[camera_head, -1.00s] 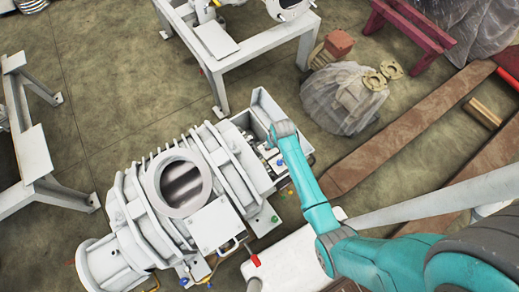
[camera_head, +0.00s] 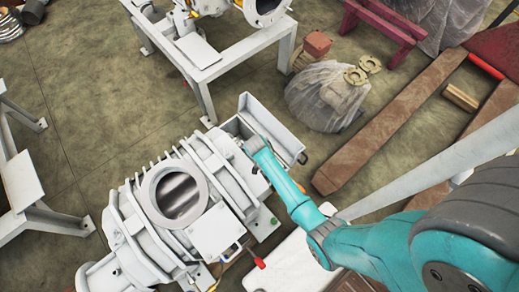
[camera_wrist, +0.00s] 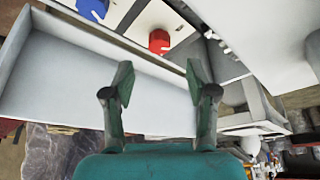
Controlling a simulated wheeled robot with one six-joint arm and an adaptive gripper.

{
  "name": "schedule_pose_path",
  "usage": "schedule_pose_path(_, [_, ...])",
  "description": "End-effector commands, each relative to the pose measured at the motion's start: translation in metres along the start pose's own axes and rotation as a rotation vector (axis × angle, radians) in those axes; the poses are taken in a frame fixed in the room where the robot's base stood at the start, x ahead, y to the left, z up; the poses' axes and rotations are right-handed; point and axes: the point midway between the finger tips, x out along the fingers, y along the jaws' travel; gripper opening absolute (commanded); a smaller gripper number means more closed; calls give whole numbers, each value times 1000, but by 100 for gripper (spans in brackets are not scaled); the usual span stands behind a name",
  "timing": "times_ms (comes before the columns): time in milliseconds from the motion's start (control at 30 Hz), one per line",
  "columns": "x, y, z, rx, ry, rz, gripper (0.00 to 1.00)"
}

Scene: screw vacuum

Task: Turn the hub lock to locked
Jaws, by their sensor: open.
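My gripper (camera_wrist: 160,82) is open, its two fingers apart with nothing between them in the wrist view. A red knob (camera_wrist: 159,41) sits on a white panel beyond the fingertips, apart from them. A blue knob (camera_wrist: 93,9) is at the top left, cut off by the frame edge. I cannot tell which of these, if either, is the hub lock, nor its setting. In the head view my arm's end hangs over the end of the grey vacuum pump (camera_head: 180,195), beside an open grey tray (camera_head: 282,140); the gripper fingers are hidden there.
The tray's pale floor (camera_wrist: 70,80) lies behind the left finger in the wrist view. A red-handled lever (camera_head: 260,263) stands at the pump's near side. A white frame table (camera_head: 200,50) stands behind, and a wrapped bundle (camera_head: 325,97) lies on the floor.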

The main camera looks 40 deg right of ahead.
Motion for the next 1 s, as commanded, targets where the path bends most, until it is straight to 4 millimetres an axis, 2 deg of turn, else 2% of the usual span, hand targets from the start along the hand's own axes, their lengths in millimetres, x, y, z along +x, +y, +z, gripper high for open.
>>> schedule_pose_path(200, [32,0,-1,0,-1,1,57])
schedule_pose_path(400, [52,0,0,-1,-1,1,57])
schedule_pose_path(600, [61,0,-1,0,0,0,57])
schedule_pose_path(900, [63,0,0,0,0,0,57])
schedule_pose_path(933, [63,0,0,0,0,0,55])
schedule_pose_path(1000, [63,0,0,0,0,0,37])
